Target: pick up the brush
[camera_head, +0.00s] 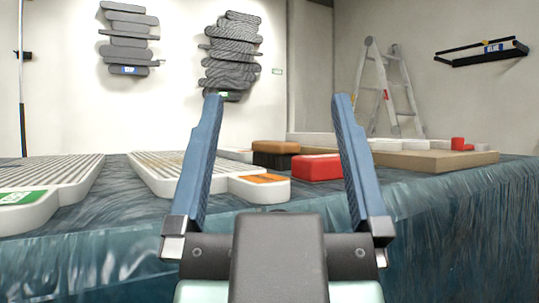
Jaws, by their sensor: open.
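My gripper (278,98) is open and empty in the head view, its two blue fingers pointing up and wide apart at the front edge of the table. I cannot make out anything that is surely the brush.
The table (470,190) has a blue-grey cover. White ribbed panels (170,170) lie at left and centre. A tan board (440,160) with a small red piece (459,144) lies at right. A stepladder (388,88) and wall reliefs (232,55) stand behind.

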